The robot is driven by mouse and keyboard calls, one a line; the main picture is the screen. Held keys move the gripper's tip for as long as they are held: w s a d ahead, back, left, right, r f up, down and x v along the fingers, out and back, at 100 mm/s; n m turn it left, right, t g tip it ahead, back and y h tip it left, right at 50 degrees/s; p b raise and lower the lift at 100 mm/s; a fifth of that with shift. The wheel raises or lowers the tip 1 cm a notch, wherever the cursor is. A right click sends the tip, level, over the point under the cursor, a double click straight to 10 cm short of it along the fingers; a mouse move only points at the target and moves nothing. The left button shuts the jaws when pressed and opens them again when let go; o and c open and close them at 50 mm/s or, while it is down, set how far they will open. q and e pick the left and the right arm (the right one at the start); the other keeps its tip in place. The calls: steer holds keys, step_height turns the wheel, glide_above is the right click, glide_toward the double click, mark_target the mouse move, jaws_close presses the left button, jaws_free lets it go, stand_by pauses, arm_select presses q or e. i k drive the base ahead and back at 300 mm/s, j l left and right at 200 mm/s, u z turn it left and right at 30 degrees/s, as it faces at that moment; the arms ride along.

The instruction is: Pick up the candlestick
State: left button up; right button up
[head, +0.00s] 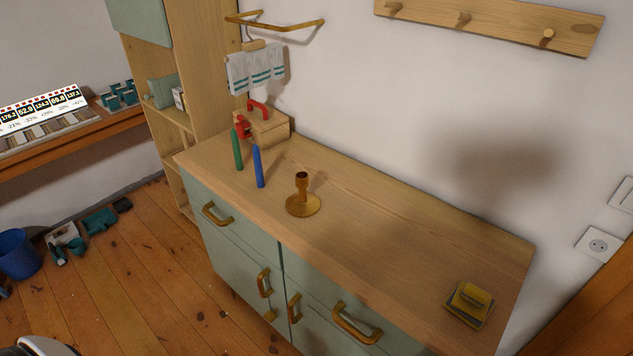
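The candlestick (302,203) is brass-coloured, with a round flat base and a short stem topped by a cup. It stands upright on the wooden top of the sideboard (400,250), near the front edge and left of the middle. Its cup looks empty. A blue candle (258,167) and a green candle (237,150) stand upright to its left, apart from it. Neither of my grippers shows in the head view.
A wooden box (270,128) with a red clamp-like thing (243,127) sits at the back left of the sideboard. A yellow block on a stack (469,301) lies at the right end. A towel rack (275,24) hangs above the left.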

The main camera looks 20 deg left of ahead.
mark_target(303, 204)
steer(key=l+u, duration=0.1)
steer(key=u, duration=0.75)
